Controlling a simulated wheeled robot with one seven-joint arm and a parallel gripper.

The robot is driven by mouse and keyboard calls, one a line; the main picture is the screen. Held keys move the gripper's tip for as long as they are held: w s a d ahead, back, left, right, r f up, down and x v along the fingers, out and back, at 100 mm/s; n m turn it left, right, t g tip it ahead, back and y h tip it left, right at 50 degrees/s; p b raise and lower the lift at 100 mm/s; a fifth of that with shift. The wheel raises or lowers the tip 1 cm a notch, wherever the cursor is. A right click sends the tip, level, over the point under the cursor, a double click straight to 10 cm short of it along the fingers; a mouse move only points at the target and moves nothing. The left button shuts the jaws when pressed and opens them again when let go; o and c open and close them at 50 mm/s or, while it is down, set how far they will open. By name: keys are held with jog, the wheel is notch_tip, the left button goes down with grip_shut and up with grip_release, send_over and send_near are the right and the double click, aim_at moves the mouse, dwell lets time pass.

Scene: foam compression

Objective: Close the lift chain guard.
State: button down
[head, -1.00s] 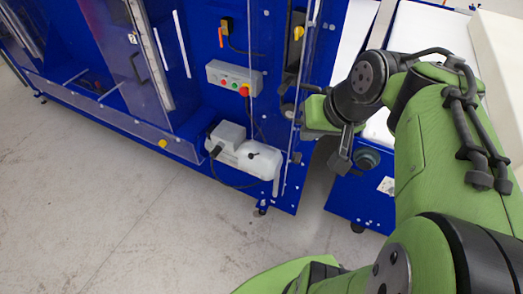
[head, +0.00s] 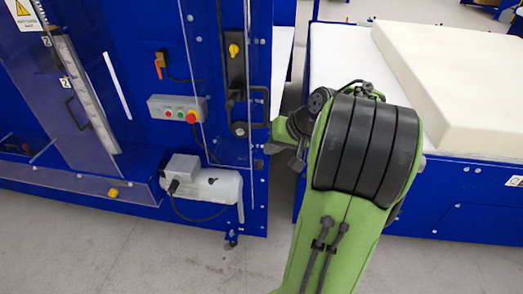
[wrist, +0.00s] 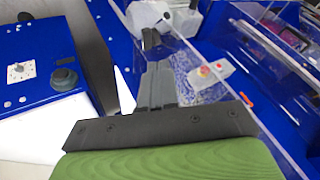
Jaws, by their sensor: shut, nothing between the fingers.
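A clear panel that looks like the lift chain guard (head: 218,70) stands at the right end of the blue machine, in front of a dark vertical part and a yellow knob. I cannot tell how far it stands open. In the wrist view the clear sheet (wrist: 215,62) runs diagonally beside and behind my fingers. My gripper (wrist: 158,85) is shut and empty. In the head view my gripper (head: 272,148) is small and partly hidden by my wrist, near the panel's right edge. I cannot tell whether it touches the panel.
A grey control box (head: 177,109) with buttons and a white motor unit (head: 205,181) sit on the machine's blue frame. A white table (head: 335,60) with a foam block (head: 460,75) stands at the right. Grey floor (head: 100,245) is open in front.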

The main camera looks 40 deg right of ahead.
jog(key=shift+w+a+r, duration=0.15)
jog(key=shift+w+a, duration=0.7)
jog(key=shift+a, duration=0.2)
jog(key=shift+w+a, duration=0.1)
jog(key=shift+a, duration=0.05)
